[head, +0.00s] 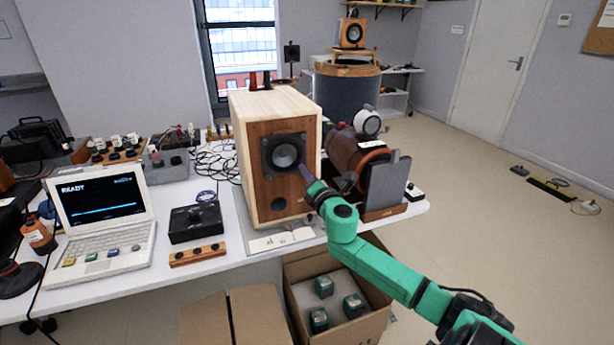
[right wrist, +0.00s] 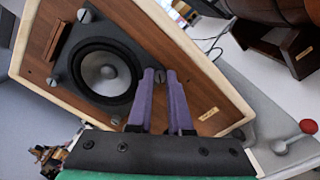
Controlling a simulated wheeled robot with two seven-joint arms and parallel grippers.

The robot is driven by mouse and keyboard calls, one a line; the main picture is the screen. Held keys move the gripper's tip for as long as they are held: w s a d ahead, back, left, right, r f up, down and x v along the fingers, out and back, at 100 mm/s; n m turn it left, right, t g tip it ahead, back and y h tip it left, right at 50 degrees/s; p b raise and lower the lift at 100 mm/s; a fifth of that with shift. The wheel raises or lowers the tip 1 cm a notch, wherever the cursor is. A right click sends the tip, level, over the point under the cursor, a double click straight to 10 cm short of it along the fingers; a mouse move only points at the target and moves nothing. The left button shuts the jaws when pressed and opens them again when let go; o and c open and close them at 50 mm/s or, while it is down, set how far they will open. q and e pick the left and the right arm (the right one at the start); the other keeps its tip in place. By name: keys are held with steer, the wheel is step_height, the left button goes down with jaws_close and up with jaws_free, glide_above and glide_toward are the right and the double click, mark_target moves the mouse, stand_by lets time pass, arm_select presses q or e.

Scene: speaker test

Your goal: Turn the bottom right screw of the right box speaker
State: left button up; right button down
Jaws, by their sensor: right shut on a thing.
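The box speaker (head: 246,160) is a pale wood cabinet with a brown front, standing at the right part of the table. Its driver (head: 285,157) sits in a dark square plate; the cone also shows in the right wrist view (right wrist: 104,72). Several grey slotted screws hold the plate, one of them at a corner (right wrist: 84,15). My right gripper (head: 304,171) reaches the plate's lower right corner. Its purple fingers (right wrist: 160,75) are shut on the bottom right screw there, which they mostly hide. My left gripper is not in view.
A white laptop (head: 100,215) reading READY and a black box with a knob (head: 196,222) stand to the left. A dark red cylindrical device (head: 352,158) stands close right of the speaker. An open carton (head: 378,318) is below the table edge. Open floor lies to the right.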

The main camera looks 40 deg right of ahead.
steer(key=m, duration=1)
steer(key=shift+f+p, duration=0.15)
steer(key=shift+p, duration=0.15)
stand_by(0.4)
steer(key=c, duration=0.8)
jaws_free()
steer(key=shift+c, duration=0.2)
steer(key=b+v, duration=0.1)
steer(key=v, duration=1.3)
steer(key=shift+s, duration=0.3)
steer(key=shift+a, duration=0.1)
